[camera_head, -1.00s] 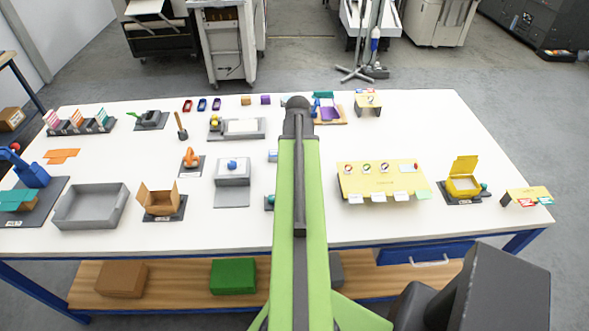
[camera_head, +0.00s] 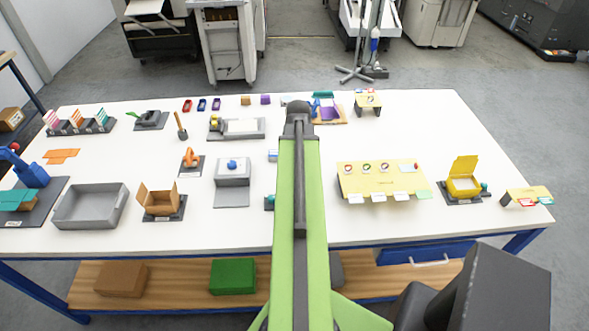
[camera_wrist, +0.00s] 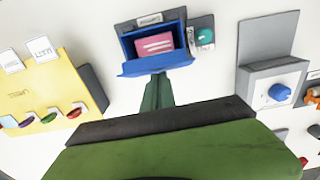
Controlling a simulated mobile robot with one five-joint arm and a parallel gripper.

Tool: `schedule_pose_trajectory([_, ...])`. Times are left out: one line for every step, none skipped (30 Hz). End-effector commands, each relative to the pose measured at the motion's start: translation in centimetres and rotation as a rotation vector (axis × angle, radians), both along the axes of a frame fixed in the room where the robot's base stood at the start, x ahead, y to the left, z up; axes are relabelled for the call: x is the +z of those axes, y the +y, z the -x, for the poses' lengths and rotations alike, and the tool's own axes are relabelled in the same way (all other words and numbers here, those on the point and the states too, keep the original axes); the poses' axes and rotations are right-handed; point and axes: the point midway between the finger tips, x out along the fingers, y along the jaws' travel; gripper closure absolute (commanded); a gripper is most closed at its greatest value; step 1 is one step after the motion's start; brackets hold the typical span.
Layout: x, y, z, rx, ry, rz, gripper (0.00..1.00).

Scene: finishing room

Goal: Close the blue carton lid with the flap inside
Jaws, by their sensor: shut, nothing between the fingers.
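The blue carton (camera_wrist: 129,46) stands open in the wrist view, with a pink block with pale stripes (camera_wrist: 155,44) inside. Its blue lid (camera_wrist: 156,66) is raised along the side nearest my gripper, seen nearly edge-on. The tuck flap cannot be told apart from the lid. My gripper (camera_wrist: 157,84) is shut and empty, its fingertips just behind the lid; I cannot tell whether they touch it. In the head view my arm hides most of the carton, and only a bluish edge of the lid (camera_head: 272,155) shows beside it.
A teal knob (camera_wrist: 205,35) sits beside the carton. The yellow board with cards (camera_wrist: 47,92) lies left in the wrist view, and a grey block with a blue knob (camera_wrist: 280,88) lies right.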

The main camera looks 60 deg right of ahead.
Motion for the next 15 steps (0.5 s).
schedule_pose_trajectory([0.00, -0.01, -0.01, 0.000, 0.000, 0.000, 1.00])
schedule_pose_trajectory([0.00, -0.01, -0.01, 0.000, 0.000, 0.000, 1.00])
schedule_pose_trajectory([0.00, -0.01, -0.02, 0.000, 0.000, 0.000, 1.00])
schedule_pose_trajectory([0.00, -0.01, -0.02, 0.000, 0.000, 0.000, 1.00])
schedule_pose_trajectory([0.00, -0.01, -0.02, 0.000, 0.000, 0.000, 1.00])
schedule_pose_trajectory([0.00, -0.01, -0.02, 0.000, 0.000, 0.000, 1.00])
schedule_pose_trajectory([0.00, 0.00, -0.01, 0.000, 0.000, 0.000, 1.00])
schedule_pose_trajectory([-0.01, 0.01, -0.01, 0.000, 0.000, 0.000, 1.00])
schedule_pose_trajectory([-0.05, 0.06, 0.02, 0.000, 0.000, 0.000, 1.00])
schedule_pose_trajectory([-0.08, 0.11, 0.05, 0.000, 0.000, 0.000, 1.00])
schedule_pose_trajectory([-0.13, 0.17, 0.10, 0.000, 0.000, 0.000, 1.00])
schedule_pose_trajectory([-0.21, 0.30, 0.19, 0.000, 0.000, 0.000, 1.00])
schedule_pose_trajectory([-0.28, 0.41, 0.25, 0.000, 0.000, 0.000, 1.00])
schedule_pose_trajectory([-0.36, 0.52, 0.34, 0.000, 0.000, 0.000, 1.00])
schedule_pose_trajectory([-0.45, 0.68, 0.45, 0.000, 0.000, 0.000, 1.00])
